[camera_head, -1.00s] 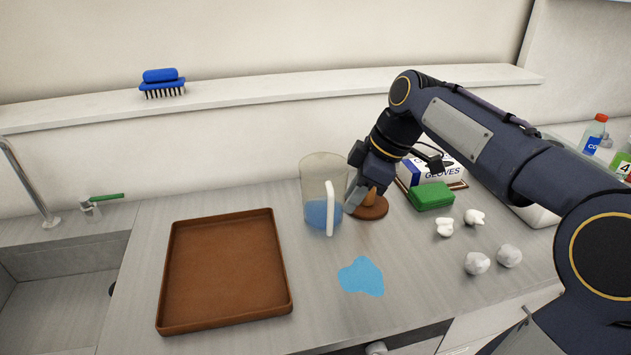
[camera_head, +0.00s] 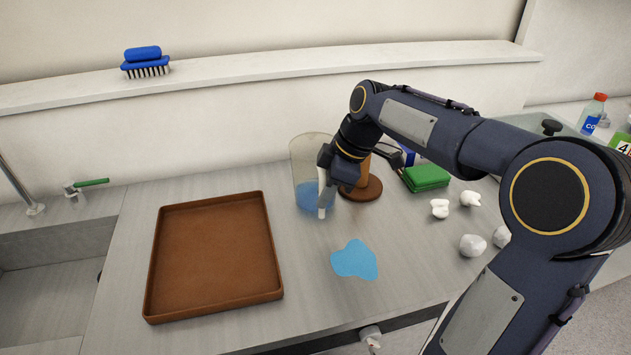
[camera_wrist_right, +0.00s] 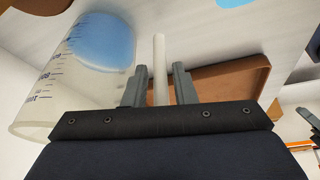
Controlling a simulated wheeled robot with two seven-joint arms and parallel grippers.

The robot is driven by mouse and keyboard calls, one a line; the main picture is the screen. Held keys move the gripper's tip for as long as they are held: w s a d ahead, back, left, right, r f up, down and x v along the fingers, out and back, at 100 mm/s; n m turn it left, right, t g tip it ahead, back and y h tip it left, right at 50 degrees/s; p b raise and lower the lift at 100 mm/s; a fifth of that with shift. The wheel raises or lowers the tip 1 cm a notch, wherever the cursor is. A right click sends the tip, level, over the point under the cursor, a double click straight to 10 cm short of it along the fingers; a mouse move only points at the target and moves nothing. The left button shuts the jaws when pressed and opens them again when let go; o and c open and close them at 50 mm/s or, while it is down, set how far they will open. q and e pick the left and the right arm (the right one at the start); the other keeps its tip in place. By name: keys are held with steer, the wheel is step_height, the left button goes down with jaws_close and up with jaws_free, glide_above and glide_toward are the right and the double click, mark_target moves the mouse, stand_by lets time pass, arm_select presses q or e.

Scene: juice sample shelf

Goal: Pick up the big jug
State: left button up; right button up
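The big jug (camera_head: 308,178) is clear with blue liquid at its bottom and a white handle (camera_head: 322,201). It stands on the counter just right of the brown tray. My right gripper (camera_head: 328,190) is at the handle, partly hidden by its own wrist. In the right wrist view, the fingers (camera_wrist_right: 159,85) are open on either side of the handle (camera_wrist_right: 160,62), with a small gap on each side. The jug body (camera_wrist_right: 60,85) lies left of the fingers there, with its measuring marks visible. My left gripper is not in view.
An empty brown tray (camera_head: 154,268) lies left of the jug. A blue puddle (camera_head: 355,260) is in front. A round brown wooden piece (camera_head: 371,190) stands close right of the jug. A green sponge (camera_head: 428,177) and several white crumpled lumps (camera_head: 472,245) lie further right.

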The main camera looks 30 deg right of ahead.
jaws_close()
steer(key=shift+r, duration=0.15)
